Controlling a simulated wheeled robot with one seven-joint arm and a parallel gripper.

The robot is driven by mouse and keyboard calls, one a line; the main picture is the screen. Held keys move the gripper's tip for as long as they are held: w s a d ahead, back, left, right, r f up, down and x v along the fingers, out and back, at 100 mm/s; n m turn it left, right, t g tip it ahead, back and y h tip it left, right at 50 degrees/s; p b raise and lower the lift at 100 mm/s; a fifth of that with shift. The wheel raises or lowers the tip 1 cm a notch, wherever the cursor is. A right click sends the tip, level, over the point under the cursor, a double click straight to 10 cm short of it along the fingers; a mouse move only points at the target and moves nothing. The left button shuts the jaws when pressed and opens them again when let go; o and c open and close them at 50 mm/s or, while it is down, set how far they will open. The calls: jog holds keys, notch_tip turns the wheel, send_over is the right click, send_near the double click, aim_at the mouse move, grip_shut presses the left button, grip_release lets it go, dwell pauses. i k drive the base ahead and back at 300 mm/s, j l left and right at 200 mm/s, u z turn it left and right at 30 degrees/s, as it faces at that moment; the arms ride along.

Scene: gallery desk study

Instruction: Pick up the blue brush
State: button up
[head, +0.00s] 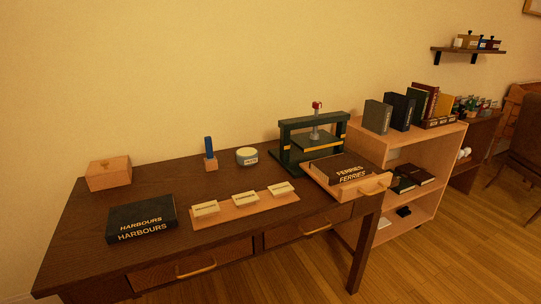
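A small upright item with a blue upper part (209,147) and a light wooden lower part (211,164) stands near the back of the dark desk (130,255). It is the only blue item on the desk that looks like the blue brush; its bristles cannot be made out at this size. It stands apart from its neighbours, between a wooden box on the left and a round pale jar on the right. My gripper is not in view.
The round jar (247,156) is close to its right. In front lies a wooden tray (225,216) with several pale blocks. A black HARBOURS box (141,221), a wooden box (108,174) and a green press (312,142) also stand there. The wall is close behind.

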aim_at(207, 140)
jog(key=i+j, duration=0.95)
jog(key=i+j+z, duration=0.15)
jog(key=i+j, duration=0.8)
jog(key=j, duration=0.15)
